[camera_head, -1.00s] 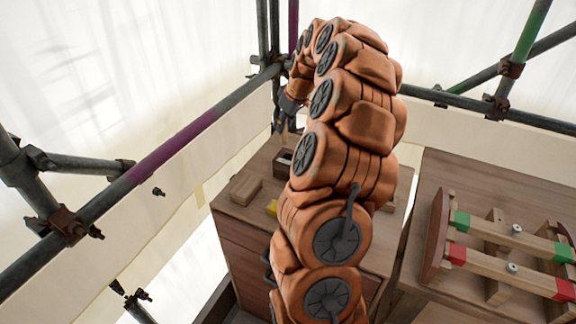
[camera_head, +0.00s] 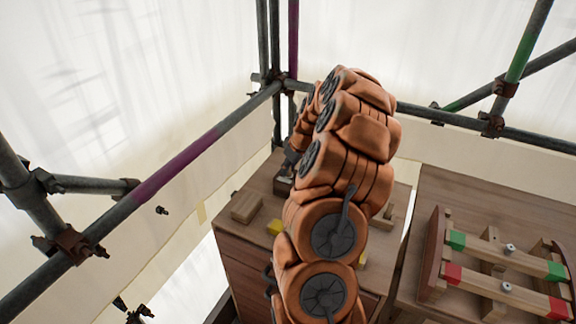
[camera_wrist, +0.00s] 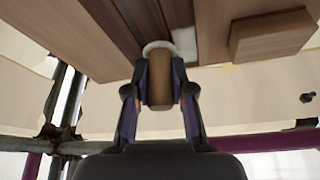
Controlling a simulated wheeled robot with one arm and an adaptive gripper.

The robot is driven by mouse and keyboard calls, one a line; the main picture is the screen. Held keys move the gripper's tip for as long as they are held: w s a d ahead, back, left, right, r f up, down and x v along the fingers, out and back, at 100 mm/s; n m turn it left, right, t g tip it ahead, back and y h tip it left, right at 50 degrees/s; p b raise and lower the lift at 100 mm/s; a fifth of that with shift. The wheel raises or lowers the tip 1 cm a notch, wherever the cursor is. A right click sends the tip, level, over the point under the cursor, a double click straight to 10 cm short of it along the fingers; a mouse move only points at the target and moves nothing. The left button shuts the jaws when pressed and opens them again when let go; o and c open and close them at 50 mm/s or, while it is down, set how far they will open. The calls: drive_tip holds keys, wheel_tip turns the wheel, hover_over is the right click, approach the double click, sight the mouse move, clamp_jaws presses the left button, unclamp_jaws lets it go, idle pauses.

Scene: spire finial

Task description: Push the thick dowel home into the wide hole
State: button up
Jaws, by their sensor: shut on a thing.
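My gripper (camera_wrist: 160,92) is shut on the thick dowel (camera_wrist: 160,80), a short, plain wooden peg between the two dark fingers in the wrist view. The dowel's far end is at a pale round ring (camera_wrist: 156,46) on the wooden surface. Whether it is inside the wide hole, and how deep, I cannot tell, as the hole's opening is hidden. In the head view the gripper is mostly behind my arm, low over a small dark-sided box (camera_head: 283,186) on the cabinet top. The dowel cannot be made out there.
A wooden block (camera_head: 246,207) and a yellow piece (camera_head: 275,227) lie left of my arm on the cabinet (camera_head: 232,245); a block (camera_wrist: 270,36) also shows in the wrist view. A wooden frame with green and red markings (camera_head: 500,270) lies on the right table. Scaffold poles (camera_head: 175,175) surround the cabinet.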

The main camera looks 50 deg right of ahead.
drive_tip(key=shift+s+a+f+b, duration=0.1)
drive_tip(key=shift+a+f+b, duration=0.05)
drive_tip(key=shift+f+b, duration=0.35)
drive_tip(key=shift+s+a+f+b, duration=0.1)
drive_tip(key=shift+f+b, duration=0.35)
clamp_jaws()
drive_tip(key=shift+o, duration=2.2)
unclamp_jaws()
drive_tip(key=o, duration=0.4)
drive_tip(key=shift+w+f, duration=0.1)
drive_tip(key=shift+f, duration=0.1)
drive_tip(key=shift+o, duration=0.2)
drive_tip(key=shift+d+r, duration=0.15)
drive_tip(key=shift+r, duration=0.15)
drive_tip(key=shift+r+p, duration=0.75)
drive_tip(key=shift+p, duration=0.2)
drive_tip(key=b+v, duration=0.3)
drive_tip(key=v, duration=0.9)
drive_tip(key=shift+w+b, duration=0.2)
drive_tip(key=shift+b, duration=0.15)
